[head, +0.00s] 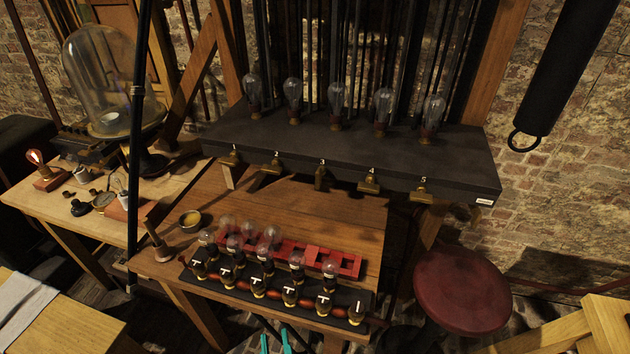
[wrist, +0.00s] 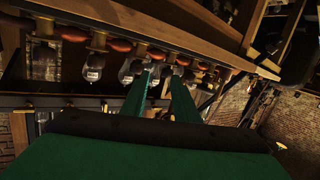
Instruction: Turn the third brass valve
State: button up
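Brass valves labelled 1 to 5 sit in a row along the front edge of a dark shelf. The third brass valve (head: 321,178) is in the middle of the row, under the label 3. Its handle looks darker and more end-on than its neighbours; its exact angle is hard to tell. My gripper (head: 275,343) shows only its teal fingertips at the bottom edge of the head view, well below and in front of the valves. In the wrist view my gripper (wrist: 163,84) has its two green fingers apart with nothing between them.
A red round stool (head: 462,290) stands at right. Bulbs stand on the shelf.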

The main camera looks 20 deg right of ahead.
aim_at(317, 178)
jog(key=w+d+r+h, duration=0.1)
jog(key=w+r, duration=0.2)
jog(key=w+d+r+m+h, duration=0.1)
jog(key=w+d+r, duration=0.1)
jog(key=w+r, duration=0.1)
jog(key=w+d+r+m+h, duration=0.1)
jog(key=w+d+r, duration=0.1)
jog(key=w+r, duration=0.2)
jog(key=shift+w+d+h, duration=0.1)
jog(key=shift+w+h, duration=0.2)
jog(key=shift+w, duration=0.4)
jog(key=w+d+r+m+g+h, duration=0.1)
jog(key=w+d+r+m+h, duration=0.15)
jog(key=r, duration=0.45)
jog(key=w+d+r+m+h, duration=0.2)
jog(key=d+r, duration=0.2)
jog(key=r, duration=0.2)
jog(key=x, duration=1)
jog(key=shift+w+d, duration=0.2)
jog(key=shift+w, duration=0.1)
grip_shut()
